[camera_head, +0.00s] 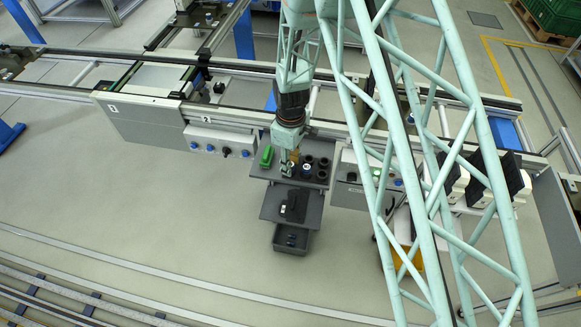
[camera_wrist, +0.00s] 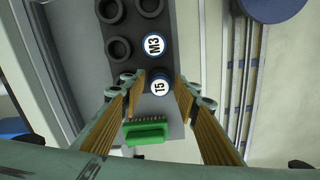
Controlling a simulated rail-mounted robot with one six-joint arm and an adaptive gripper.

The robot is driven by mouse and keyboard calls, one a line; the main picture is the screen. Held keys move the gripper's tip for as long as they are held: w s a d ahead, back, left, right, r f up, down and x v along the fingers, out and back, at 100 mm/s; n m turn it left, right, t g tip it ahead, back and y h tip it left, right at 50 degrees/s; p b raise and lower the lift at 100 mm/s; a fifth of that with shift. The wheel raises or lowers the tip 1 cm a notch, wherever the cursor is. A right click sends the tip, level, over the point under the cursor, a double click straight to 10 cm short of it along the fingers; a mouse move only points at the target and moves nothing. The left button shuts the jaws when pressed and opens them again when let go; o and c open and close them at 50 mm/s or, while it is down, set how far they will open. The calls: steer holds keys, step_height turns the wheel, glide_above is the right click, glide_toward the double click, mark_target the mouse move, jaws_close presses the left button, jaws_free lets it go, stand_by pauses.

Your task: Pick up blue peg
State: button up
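In the wrist view, a round peg with a white, blue-rimmed top marked T5 (camera_wrist: 160,86) is between the tips of my gripper (camera_wrist: 160,82). The fingers stand on both sides of it, spread apart, with no clear contact. A second blue-rimmed peg marked M3 (camera_wrist: 154,45) sits in the black holder (camera_wrist: 134,28), just above T5 in the picture. In the head view, my gripper (camera_head: 289,163) points down over the grey workstation shelf. A blue-and-white peg (camera_head: 306,171) shows beside it. The fingertips are too small there to judge.
The black holder has several empty round sockets. A green brush-like part (camera_wrist: 146,131) lies near the fingers; it also shows in the head view (camera_head: 266,156). A lower shelf (camera_head: 274,207) and a dark bin (camera_head: 291,239) are in front. The conveyor (camera_head: 150,112) runs behind.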

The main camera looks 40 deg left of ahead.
steer(key=c, duration=0.7)
steer(key=shift+r, duration=0.15)
steer(key=shift+r+b, duration=0.55)
steer(key=shift+r, duration=1.1)
steer(key=s+d+b, duration=0.1)
steer(key=s+d, duration=0.2)
steer(key=d, duration=0.1)
steer(key=s+d+r+b, duration=0.1)
steer(key=s+d, duration=0.3)
steer(key=s+d+b, duration=0.1)
steer(key=s+d, duration=0.2)
steer(key=d, duration=0.1)
steer(key=shift+s+r, duration=0.25)
steer(key=shift+s, duration=0.05)
